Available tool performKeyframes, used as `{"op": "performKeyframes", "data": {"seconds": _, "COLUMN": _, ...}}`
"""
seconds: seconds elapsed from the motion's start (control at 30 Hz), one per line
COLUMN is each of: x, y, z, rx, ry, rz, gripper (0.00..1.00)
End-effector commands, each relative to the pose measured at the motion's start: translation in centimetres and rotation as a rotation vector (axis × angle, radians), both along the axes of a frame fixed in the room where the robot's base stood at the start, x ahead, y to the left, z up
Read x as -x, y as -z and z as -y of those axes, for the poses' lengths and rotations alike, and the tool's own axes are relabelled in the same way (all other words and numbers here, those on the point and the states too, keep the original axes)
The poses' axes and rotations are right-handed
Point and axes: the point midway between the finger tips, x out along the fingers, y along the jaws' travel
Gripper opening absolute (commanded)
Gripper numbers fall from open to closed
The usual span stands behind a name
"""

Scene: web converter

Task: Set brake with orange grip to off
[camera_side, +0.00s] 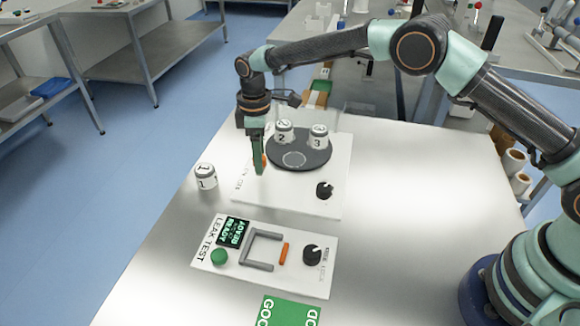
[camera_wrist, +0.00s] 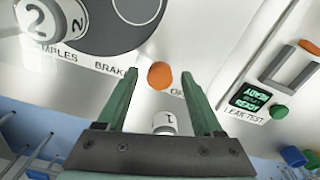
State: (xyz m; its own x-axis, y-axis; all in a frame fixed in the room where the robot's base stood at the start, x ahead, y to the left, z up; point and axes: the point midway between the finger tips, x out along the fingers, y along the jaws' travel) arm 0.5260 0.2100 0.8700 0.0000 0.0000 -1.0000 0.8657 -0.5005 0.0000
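The orange brake grip (camera_wrist: 160,75) is a rounded knob on the white sample panel, between the printed "BRAKE" label and a partly hidden label to its right. In the side view only a sliver of the orange grip (camera_side: 264,160) shows behind my fingers. My gripper (camera_wrist: 162,90) is open, its two green fingers on either side of the grip with gaps to both. It also points down at the panel in the side view (camera_side: 259,170). I cannot tell which position the brake is in.
A dark turntable (camera_side: 288,167) bears white containers marked 2 (camera_side: 284,132) and 3 (camera_side: 319,137). Container 1 (camera_side: 205,177) stands off the panel, on the table. A black knob (camera_side: 325,190) is on the panel. The leak-test unit (camera_side: 205,262) shows "READY" and stands in front.

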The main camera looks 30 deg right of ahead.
Motion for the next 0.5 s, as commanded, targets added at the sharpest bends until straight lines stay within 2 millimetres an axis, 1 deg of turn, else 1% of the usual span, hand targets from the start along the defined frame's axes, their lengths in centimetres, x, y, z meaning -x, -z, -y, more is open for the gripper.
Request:
{"op": "performKeyframes", "data": {"seconds": 0.03, "x": 0.00, "y": -0.01, "z": 0.00, "rx": 0.000, "ry": 0.000, "rz": 0.000, "gripper": 0.49}}
{"op": "performKeyframes", "data": {"seconds": 0.07, "x": 0.00, "y": -0.01, "z": 0.00, "rx": 0.000, "ry": 0.000, "rz": 0.000, "gripper": 0.38}}
{"op": "performKeyframes", "data": {"seconds": 0.1, "x": 0.00, "y": -0.02, "z": 0.00, "rx": 0.000, "ry": 0.000, "rz": 0.000, "gripper": 0.23}}
{"op": "performKeyframes", "data": {"seconds": 0.17, "x": 0.00, "y": -0.02, "z": 0.00, "rx": 0.000, "ry": 0.000, "rz": 0.000, "gripper": 0.00}}
{"op": "performKeyframes", "data": {"seconds": 0.5, "x": 0.00, "y": -0.05, "z": 0.00, "rx": 0.000, "ry": 0.000, "rz": 0.000, "gripper": 0.00}}
